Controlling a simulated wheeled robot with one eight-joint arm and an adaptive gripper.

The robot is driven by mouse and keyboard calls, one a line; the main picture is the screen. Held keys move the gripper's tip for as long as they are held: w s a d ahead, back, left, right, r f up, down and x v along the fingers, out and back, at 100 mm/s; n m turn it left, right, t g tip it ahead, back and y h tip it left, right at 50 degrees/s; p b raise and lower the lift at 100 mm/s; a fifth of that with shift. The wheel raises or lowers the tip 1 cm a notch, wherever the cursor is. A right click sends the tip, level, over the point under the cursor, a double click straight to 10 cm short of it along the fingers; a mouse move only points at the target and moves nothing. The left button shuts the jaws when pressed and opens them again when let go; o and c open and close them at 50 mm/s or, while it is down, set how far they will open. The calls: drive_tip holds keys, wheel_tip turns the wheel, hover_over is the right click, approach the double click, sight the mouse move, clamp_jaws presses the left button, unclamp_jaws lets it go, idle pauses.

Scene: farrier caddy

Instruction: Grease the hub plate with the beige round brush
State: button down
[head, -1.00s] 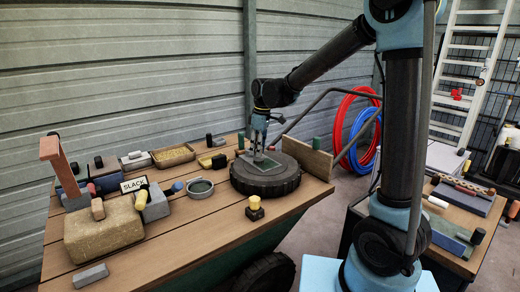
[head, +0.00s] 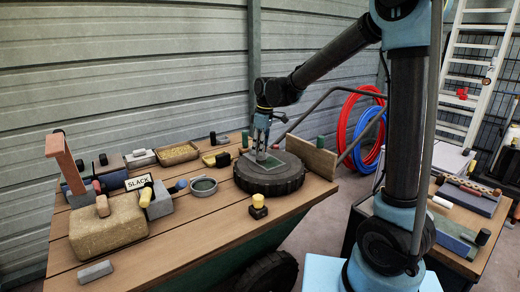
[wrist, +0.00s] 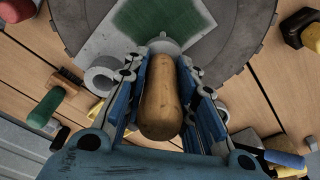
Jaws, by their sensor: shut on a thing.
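My gripper (wrist: 160,105) is shut on the tan wooden handle of the round brush (wrist: 159,95). The brush points away from the wrist camera, and its pale round end lies over the plate's edge in that view. The hub plate (wrist: 101,42) is pale grey with a green area and lies on a dark round wheel-like disc (wrist: 236,88). In the head view my gripper (head: 262,150) is above the plate (head: 275,162) on the disc (head: 270,185). Whether the bristles touch the plate cannot be told.
A round grey-rimmed dish (head: 203,186) and a yellow-topped black piece (head: 258,206) stand close to the disc. A wooden board (head: 312,159) stands upright behind its right side. A tan block (head: 105,228) and a SLACK sign (head: 138,182) are at left.

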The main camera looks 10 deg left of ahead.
drive_tip(key=shift+w+d+r, duration=0.1)
drive_tip(key=shift+w+d, duration=0.5)
drive_tip(key=shift+w, duration=0.15)
drive_tip(key=shift+r, duration=0.1)
drive_tip(key=shift+r, duration=0.7)
drive_tip(key=shift+r, duration=2.45)
